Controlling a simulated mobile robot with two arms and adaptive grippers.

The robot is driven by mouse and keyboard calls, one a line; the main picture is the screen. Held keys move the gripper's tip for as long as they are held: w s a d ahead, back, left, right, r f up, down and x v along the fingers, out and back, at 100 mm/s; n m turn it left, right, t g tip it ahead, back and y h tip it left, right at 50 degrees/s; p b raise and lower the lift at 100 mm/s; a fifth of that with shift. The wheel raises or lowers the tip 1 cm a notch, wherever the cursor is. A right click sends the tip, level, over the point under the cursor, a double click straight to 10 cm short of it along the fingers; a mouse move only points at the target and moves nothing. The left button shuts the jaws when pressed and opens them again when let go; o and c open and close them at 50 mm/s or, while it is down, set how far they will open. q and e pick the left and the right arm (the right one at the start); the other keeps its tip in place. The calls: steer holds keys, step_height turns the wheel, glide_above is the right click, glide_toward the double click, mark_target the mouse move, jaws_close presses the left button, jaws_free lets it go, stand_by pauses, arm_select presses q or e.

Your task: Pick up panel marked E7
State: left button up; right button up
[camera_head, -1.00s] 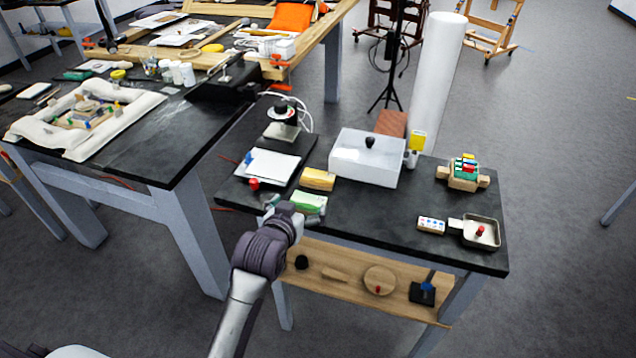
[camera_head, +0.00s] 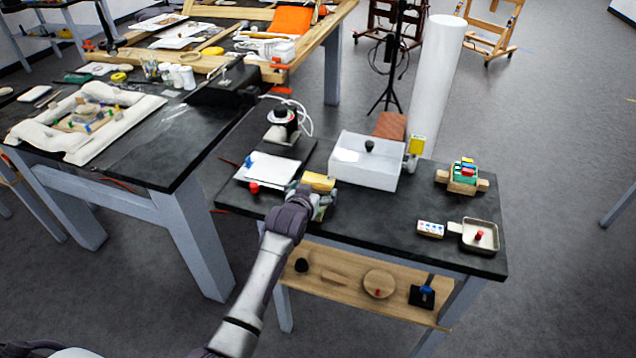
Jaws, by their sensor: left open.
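I cannot read an E7 mark on anything at this size, so I cannot tell which thing is the panel. My left gripper (camera_head: 322,204) is open at the front edge of the right-hand black table (camera_head: 385,222). It is in front of a yellow block (camera_head: 318,181) and mostly hides a green block there; whether it touches either cannot be made out. A flat white sheet or panel (camera_head: 270,167) lies just left of it, with a red-topped piece (camera_head: 253,188) at its front edge. My right gripper is not in view.
A white box with a black knob (camera_head: 366,165) stands behind and right of my gripper. A wooden holder with coloured pieces (camera_head: 463,178), a small white block (camera_head: 430,229) and a metal tray (camera_head: 494,240) are farther right. The table's front middle is clear.

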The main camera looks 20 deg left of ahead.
arm_select(q)
steer(key=shift+w+f, duration=0.1)
steer(key=shift+w, duration=0.1)
steer(key=c, duration=0.8)
steer(key=shift+c, duration=0.2)
